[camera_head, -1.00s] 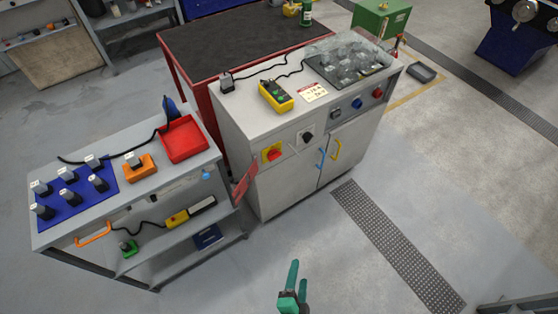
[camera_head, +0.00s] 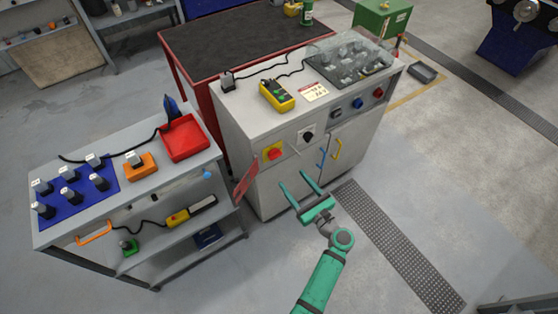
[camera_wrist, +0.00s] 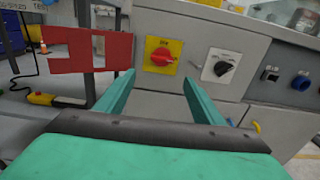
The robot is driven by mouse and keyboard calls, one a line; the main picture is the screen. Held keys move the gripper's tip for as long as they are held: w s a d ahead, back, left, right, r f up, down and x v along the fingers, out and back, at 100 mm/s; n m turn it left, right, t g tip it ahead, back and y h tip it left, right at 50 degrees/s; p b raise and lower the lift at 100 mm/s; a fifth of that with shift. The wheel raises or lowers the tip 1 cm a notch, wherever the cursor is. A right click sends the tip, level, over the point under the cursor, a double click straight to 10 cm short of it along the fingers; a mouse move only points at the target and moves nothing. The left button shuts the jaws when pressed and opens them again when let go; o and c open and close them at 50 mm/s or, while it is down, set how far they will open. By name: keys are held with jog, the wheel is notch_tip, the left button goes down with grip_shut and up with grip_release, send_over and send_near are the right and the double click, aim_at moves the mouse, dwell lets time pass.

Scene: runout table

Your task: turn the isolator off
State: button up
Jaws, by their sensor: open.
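The isolator is a red rotary handle on a yellow plate (camera_head: 273,152), on the front of the grey cabinet, left of a black rotary switch (camera_head: 308,136). In the wrist view the isolator (camera_wrist: 162,57) is upper centre, its red handle lying roughly level. The lettering above it is too small to read. My gripper (camera_head: 292,179) is open and empty, in front of the cabinet and apart from it. In the wrist view its two fingers (camera_wrist: 158,77) point at the cabinet, with the isolator between and beyond the tips.
A red panel (camera_wrist: 90,50) sticks out left of the isolator; it also shows in the head view (camera_head: 246,178). Blue (camera_head: 320,159) and yellow (camera_head: 337,149) door handles are below right. A grey trolley (camera_head: 150,208) stands left. The floor in front is clear.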

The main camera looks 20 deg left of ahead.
aim_at(277, 157)
jog(key=x, duration=0.6)
jog(key=r+x, duration=0.1)
jog(key=x, duration=0.2)
jog(key=shift+w+a, duration=0.15)
jog(key=shift+w, duration=0.3)
jog(key=shift+w+a, duration=0.3)
jog(key=shift+a, duration=0.3)
jog(key=shift+w+d, duration=0.1)
jog(key=c, duration=1)
jog(key=shift+f, duration=0.1)
jog(key=shift+c, duration=0.2)
